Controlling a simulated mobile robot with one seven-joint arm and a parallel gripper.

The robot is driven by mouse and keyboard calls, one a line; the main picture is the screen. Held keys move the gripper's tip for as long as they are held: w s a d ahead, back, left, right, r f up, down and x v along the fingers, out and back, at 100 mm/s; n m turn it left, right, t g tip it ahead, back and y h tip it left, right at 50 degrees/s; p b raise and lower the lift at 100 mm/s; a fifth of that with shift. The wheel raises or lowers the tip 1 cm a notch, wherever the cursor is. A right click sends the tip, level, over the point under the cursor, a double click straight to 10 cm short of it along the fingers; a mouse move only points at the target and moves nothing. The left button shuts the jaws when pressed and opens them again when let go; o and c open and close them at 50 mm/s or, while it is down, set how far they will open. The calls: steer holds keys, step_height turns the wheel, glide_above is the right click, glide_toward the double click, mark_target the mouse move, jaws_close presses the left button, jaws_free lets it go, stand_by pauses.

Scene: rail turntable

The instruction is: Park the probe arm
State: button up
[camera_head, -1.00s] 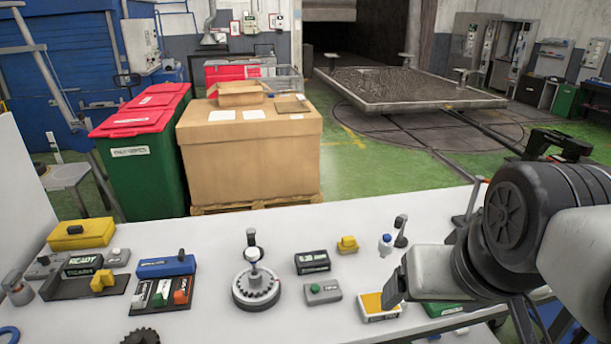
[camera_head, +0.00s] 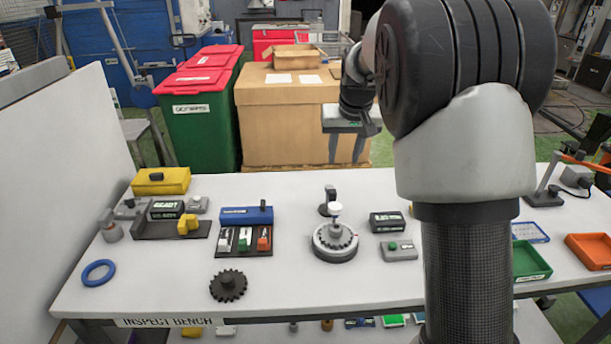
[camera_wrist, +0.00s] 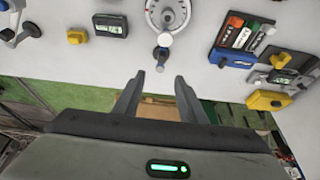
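In the wrist view the round dial (camera_wrist: 168,12) is cut by the top edge, with the post's end (camera_wrist: 161,56) just ahead of my fingers. My gripper (camera_head: 346,150) hangs beyond the bench's far edge, in front of the cardboard box. Its fingers (camera_wrist: 158,85) are apart with nothing between them, clear of the probe arm.
Left of the fixture are a blue block (camera_head: 246,215) with coloured switches, a yellow case (camera_head: 161,181) and a black gear (camera_head: 228,286). Right of it are a dark display (camera_head: 387,222) and a green-button box (camera_head: 399,251). My arm hides the bench's right middle.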

mark_target(333, 192)
steer(key=x, duration=1.2)
steer(key=a+p+x, duration=0.1)
steer(key=x, duration=0.5)
steer(key=shift+w+f, duration=0.2)
steer(key=shift+w, duration=0.2)
steer(key=shift+c, duration=0.3)
jaws_close()
